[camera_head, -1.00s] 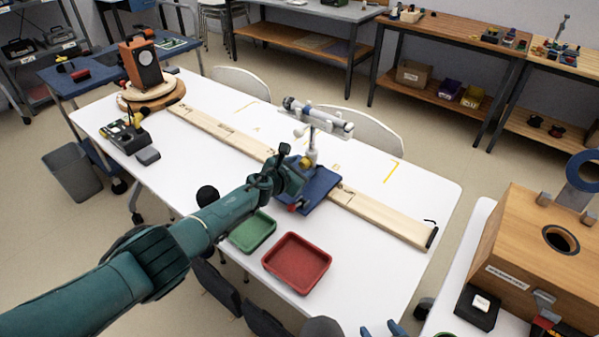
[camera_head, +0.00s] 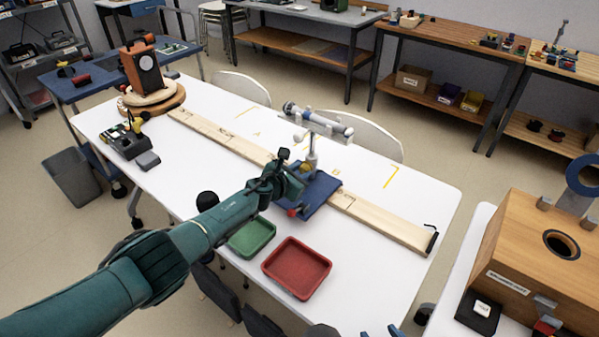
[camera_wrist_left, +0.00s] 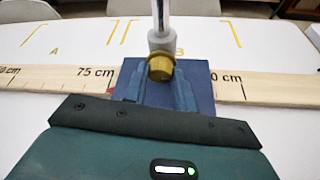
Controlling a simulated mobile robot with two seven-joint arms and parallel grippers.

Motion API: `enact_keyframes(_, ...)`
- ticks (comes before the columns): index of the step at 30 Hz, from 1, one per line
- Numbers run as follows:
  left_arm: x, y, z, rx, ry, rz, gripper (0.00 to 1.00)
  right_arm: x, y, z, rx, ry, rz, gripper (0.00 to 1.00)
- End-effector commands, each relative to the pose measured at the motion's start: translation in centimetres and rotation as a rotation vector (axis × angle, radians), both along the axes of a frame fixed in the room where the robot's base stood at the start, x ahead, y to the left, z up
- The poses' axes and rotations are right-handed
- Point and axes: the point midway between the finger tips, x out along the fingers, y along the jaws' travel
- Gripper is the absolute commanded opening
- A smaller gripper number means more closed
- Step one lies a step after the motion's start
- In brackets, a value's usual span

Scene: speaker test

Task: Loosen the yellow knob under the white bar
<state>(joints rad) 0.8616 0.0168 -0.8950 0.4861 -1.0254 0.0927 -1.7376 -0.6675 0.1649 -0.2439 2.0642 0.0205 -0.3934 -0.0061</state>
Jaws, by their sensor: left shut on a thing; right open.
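The yellow knob (camera_head: 305,165) sits low on an upright post below the white bar (camera_head: 318,122), which lies level on top of the stand. In the left wrist view the yellow knob (camera_wrist_left: 160,68) is at the foot of the white post (camera_wrist_left: 161,38). The stand's blue base (camera_head: 322,192) rests over a wooden rule. My left gripper (camera_head: 299,172) reaches in from the front left and is shut on the knob, with one finger on each side in the left wrist view. My right gripper (camera_head: 381,331) is open at the bottom edge, only its fingertips showing.
The wooden rule (camera_head: 385,222) runs along the white table (camera_head: 390,275). A green tray (camera_head: 250,238) and a red tray (camera_head: 297,268) lie in front of the stand. A wooden speaker (camera_head: 143,68) stands at the far left. A wooden box (camera_head: 520,265) is at the right.

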Motion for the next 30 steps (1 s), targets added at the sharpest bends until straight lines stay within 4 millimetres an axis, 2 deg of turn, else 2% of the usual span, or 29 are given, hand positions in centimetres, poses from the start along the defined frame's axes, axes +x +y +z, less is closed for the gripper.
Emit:
enact_keyframes(8, 0.1, 0.2, -0.1, -0.102, 0.071, 0.000, 0.04, 0.1, 0.0, -0.4, -0.001, -0.002, 0.001, 0.44)
enact_keyframes(17, 0.2, 0.3, -0.3, -0.292, 0.196, 0.000, 0.04, 0.3, 0.3, -0.8, 0.006, -0.021, 0.011, 0.44)
enact_keyframes(30, 0.2, 0.4, -0.3, -0.477, 0.321, 0.000, 0.04, 0.5, 1.2, -0.6, 0.025, -0.059, 0.039, 0.44)
